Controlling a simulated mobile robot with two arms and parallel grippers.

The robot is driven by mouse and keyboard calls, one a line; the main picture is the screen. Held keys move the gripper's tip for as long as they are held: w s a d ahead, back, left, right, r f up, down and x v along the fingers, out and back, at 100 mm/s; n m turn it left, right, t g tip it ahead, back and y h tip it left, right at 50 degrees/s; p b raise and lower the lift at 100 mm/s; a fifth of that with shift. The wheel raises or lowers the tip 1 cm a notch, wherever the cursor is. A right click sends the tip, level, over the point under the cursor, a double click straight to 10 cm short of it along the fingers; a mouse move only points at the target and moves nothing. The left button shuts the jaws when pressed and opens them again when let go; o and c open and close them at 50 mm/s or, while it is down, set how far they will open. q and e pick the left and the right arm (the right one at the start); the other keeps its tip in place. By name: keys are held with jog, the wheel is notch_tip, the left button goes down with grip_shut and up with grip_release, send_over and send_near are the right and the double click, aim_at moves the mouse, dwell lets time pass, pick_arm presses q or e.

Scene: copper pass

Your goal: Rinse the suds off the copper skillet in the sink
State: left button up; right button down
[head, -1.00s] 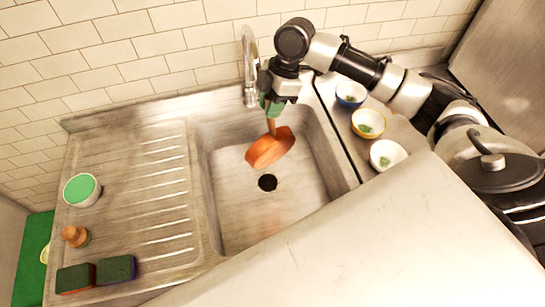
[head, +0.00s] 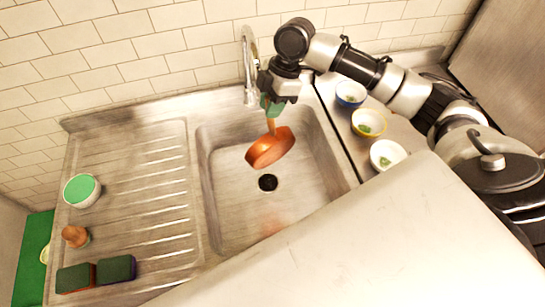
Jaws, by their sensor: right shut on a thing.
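The copper skillet (head: 269,149) hangs tilted in the sink (head: 226,203), its body above the black drain (head: 268,182). My right gripper (head: 272,110) is shut on the skillet's handle, close to the tap. The skillet's visible copper surface looks shiny, and I make out no clear suds on it. The tap (head: 250,65) stands at the back of the sink, just left of my right gripper. I cannot make out running water. My left gripper is not in view.
On the ribbed drainboard (head: 150,190) at left are a green-filled bowl (head: 82,190), a wooden brush (head: 75,237) and two sponges (head: 115,269). A pale surface (head: 370,240) covers the front.

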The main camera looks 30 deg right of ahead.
jog(key=shift+r, duration=0.15)
dwell(0.4)
jog(key=shift+r, duration=1.95)
jog(key=shift+f, duration=0.1)
